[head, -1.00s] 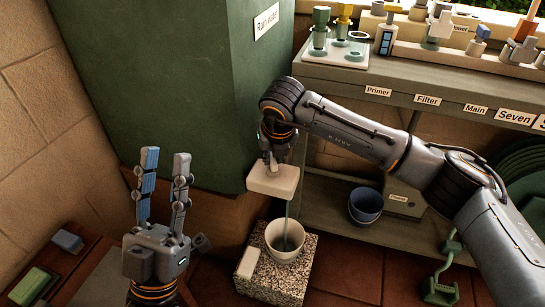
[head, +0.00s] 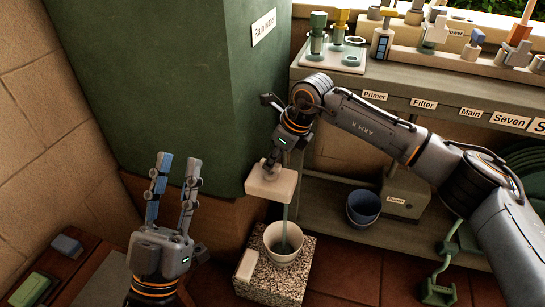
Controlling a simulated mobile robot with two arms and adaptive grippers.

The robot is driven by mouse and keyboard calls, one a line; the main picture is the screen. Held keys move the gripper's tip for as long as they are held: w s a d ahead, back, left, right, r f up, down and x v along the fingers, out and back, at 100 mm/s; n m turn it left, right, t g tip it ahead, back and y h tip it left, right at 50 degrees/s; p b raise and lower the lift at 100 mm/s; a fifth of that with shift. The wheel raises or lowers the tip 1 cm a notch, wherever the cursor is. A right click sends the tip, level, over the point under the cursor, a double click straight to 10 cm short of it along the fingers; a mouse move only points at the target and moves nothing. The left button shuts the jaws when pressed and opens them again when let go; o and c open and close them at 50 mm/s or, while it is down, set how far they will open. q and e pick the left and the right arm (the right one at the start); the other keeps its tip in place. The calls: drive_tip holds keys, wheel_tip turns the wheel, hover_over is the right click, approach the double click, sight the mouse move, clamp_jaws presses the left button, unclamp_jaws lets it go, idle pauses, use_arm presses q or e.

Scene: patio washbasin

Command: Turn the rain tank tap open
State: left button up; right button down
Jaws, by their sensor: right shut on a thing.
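The green rain tank (head: 150,90) stands at the left with a white label on its side. At its lower right is the rain tank tap (head: 268,185), a cream block. A thin grey-green strand runs from below it into a white bowl (head: 284,246); I cannot tell whether it is water or a tube. My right gripper (head: 270,167) reaches down over the block and is shut on the tap's small top part, mostly hidden by the fingers. My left gripper (head: 175,170) is open and empty, fingers up, left of the tap.
The bowl stands on a speckled stone block (head: 275,280). A shelf unit (head: 345,85) with labelled edges and bottles is at the back right, with a blue bowl (head: 363,206) on its lower shelf. A wooden bench (head: 85,285) with a green block (head: 34,288) lies at lower left.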

use_arm(q)
drive_tip(key=shift+w+f+g, duration=0.7)
drive_tip(key=shift+f, duration=0.15)
use_arm(e)
drive_tip(key=shift+n+g, duration=0.4)
drive_tip(key=shift+n, duration=0.6)
drive_tip(key=c, duration=1.3)
unclamp_jaws()
use_arm(q)
drive_tip(key=shift+d, duration=0.1)
use_arm(e)
drive_tip(key=v, duration=1.2)
drive_tip(key=shift+d, duration=0.15)
